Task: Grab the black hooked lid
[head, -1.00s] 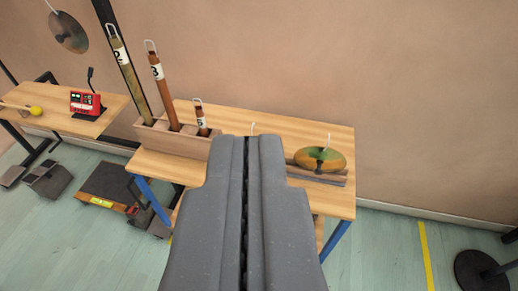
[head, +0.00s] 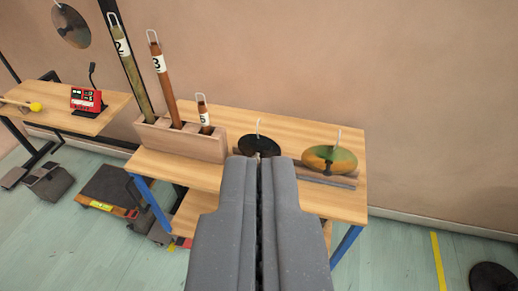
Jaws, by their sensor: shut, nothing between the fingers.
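The black lid (head: 259,145) is a dark round disc with a pale hook standing up from its middle. It lies on the wooden table, near a grey-brown bar, and its lower edge is partly hidden behind my gripper. My gripper (head: 259,160) is shut and empty, pointing away from the camera toward the table. Its tips overlap the lid's near edge in the picture; I cannot tell the gap between them.
A green-and-orange hooked lid (head: 330,159) sits right of the black one on the bar (head: 340,180). A wooden box (head: 180,138) holding numbered hooked tubes stands left on the table (head: 300,126). A red device (head: 86,98) is on another table. A disc (head: 69,26) hangs upper left.

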